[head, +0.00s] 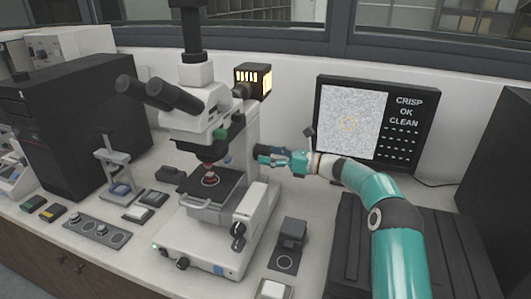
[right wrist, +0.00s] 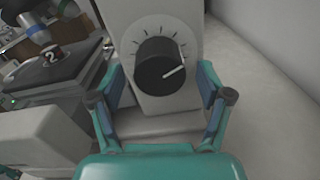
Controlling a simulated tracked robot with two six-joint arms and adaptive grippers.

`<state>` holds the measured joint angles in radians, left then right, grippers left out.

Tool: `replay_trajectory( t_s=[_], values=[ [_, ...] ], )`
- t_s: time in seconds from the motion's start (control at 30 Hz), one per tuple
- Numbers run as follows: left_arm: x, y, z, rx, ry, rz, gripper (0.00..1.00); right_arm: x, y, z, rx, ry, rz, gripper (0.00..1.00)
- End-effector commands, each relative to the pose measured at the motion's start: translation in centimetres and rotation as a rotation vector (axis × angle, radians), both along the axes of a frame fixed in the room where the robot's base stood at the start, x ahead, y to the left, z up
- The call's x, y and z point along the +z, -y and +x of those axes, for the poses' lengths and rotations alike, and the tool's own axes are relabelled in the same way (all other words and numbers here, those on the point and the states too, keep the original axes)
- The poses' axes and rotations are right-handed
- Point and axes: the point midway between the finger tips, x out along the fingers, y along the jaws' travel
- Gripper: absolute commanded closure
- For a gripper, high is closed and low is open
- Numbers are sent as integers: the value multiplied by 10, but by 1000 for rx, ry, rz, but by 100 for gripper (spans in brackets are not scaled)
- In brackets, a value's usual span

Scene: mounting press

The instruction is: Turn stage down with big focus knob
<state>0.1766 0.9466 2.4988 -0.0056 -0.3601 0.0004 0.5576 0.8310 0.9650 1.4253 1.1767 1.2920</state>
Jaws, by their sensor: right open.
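The microscope (head: 205,110) stands in the middle of the bench, with its black stage (head: 215,187) level below the objective. Black round knobs (head: 238,236) sit low on its right side. My right gripper (head: 264,155) is beside the microscope's upright column. In the right wrist view, a large black knob (right wrist: 158,68) with a white pointer line and tick marks around it sits between the fingers of this open gripper (right wrist: 161,84). The fingers are on either side of the knob, with gaps visible. The stage also shows at left there (right wrist: 45,72). My left gripper is out of view.
A monitor (head: 412,125) reading "CRISP OK CLEAN" stands behind my right arm. A small dark block (head: 291,232) on a plate and a pale button box (head: 273,289) are right of the microscope base. A control panel (head: 97,230) lies at left.

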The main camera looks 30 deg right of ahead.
Motion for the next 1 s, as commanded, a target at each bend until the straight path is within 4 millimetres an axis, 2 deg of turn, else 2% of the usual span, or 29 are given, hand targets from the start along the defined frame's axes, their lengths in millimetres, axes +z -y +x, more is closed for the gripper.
replay_trajectory(
  t_s=[0.13,0.43,0.77,0.8,1.0],
  values=[
    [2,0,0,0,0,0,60,0,-6,7,0,0,0,22],
    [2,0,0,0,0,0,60,0,-6,8,-1,1,-1,24],
    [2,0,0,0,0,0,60,0,-6,7,-1,1,-1,79],
    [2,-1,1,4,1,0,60,2,-13,6,-1,-1,1,82],
    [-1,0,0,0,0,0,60,-1,-7,7,1,10,-12,82]
  ],
)
